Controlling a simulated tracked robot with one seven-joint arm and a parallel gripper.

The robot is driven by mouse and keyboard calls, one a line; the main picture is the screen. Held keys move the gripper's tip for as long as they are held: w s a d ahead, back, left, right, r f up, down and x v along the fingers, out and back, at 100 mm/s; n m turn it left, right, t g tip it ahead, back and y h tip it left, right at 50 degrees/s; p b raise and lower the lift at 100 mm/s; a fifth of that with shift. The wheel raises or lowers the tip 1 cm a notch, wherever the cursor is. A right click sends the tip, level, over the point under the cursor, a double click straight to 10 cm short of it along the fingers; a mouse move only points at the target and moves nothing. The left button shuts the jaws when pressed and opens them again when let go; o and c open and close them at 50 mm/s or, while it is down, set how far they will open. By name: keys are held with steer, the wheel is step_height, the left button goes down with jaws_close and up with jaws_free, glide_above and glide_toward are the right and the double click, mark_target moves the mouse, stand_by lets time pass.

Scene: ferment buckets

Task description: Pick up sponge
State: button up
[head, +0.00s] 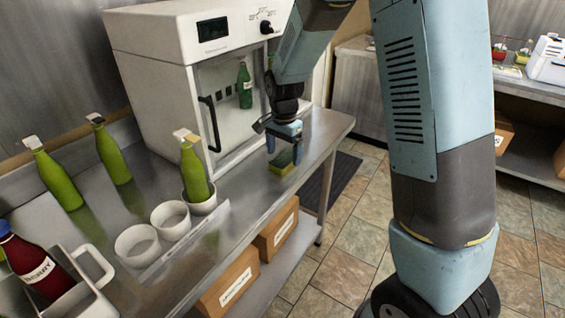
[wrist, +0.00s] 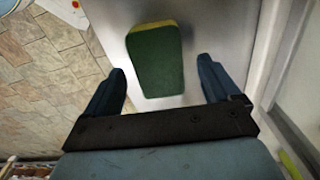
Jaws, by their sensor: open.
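The sponge (head: 281,163) is a green and yellow block lying on the steel counter near its front edge, right of the white cabinet. In the wrist view the sponge (wrist: 156,62) shows its dark green face, with a yellow strip along one end. My gripper (head: 284,146) is just above the sponge in the head view, pointing down. In the wrist view my gripper (wrist: 166,82) is open, with one finger at each side. The sponge lies between and a little beyond the fingertips, with gaps on both sides. Nothing is in the grip.
A white cabinet (head: 155,75) with a glass door stands close behind my gripper. Green bottles (head: 113,155), white cups (head: 171,219) and a grey carrier (head: 75,300) with a red bottle (head: 36,268) stand to the left. Cardboard boxes (head: 231,283) sit on the shelf below.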

steer(key=shift+f, duration=1.3)
steer(key=shift+c, duration=0.2)
steer(key=c, duration=1)
steer(key=shift+r, duration=0.15)
steer(key=shift+r, duration=0.25)
step_height(320, 180, up, 3)
steer(key=shift+f, duration=0.15)
steer(key=s+r, duration=0.3)
steer(key=s, duration=0.1)
steer(key=s+r, duration=0.3)
steer(key=s, duration=0.2)
steer(key=s+r, duration=0.3)
steer(key=s, duration=0.2)
steer(key=shift+a+r, duration=0.15)
steer(key=shift+r, duration=0.15)
